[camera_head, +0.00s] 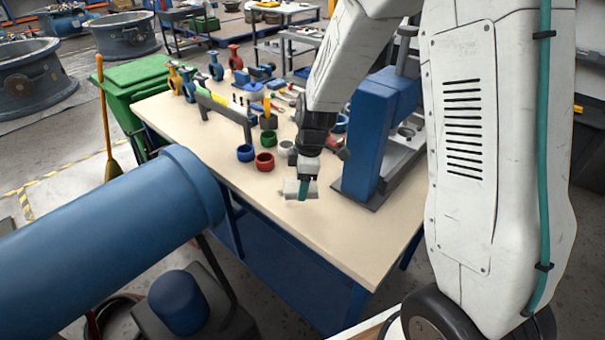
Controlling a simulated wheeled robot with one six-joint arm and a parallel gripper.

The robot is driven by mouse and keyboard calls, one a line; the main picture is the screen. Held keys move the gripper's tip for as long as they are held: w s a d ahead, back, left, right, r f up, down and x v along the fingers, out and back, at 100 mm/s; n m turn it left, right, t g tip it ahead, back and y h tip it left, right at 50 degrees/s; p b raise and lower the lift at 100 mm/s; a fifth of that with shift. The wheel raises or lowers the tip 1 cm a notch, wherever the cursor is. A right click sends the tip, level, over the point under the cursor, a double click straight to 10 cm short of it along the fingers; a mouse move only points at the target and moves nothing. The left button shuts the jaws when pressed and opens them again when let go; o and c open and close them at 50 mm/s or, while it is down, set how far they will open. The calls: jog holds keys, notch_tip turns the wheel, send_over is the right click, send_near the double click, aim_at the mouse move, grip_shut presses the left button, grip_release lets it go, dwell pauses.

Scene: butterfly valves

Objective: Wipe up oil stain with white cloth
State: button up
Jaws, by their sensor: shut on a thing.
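My gripper (305,184) is low over the workbench's near part, left of the blue press. It is shut on a white cloth (291,187), which shows on both sides of the fingers as a small pale bundle. I cannot tell if the cloth touches the bench top. The beige workbench (345,240) has a clear near end. I see no oil stain; it may be hidden under the cloth or gripper.
A red cup (264,161), a blue cup (245,152) and a green cup (287,147) stand close behind the gripper. A blue press (368,140) stands to the right. Valves and tools crowd the far bench. A large blue pipe (110,225) lies front left.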

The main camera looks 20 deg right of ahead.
jog(key=shift+r, duration=1.4)
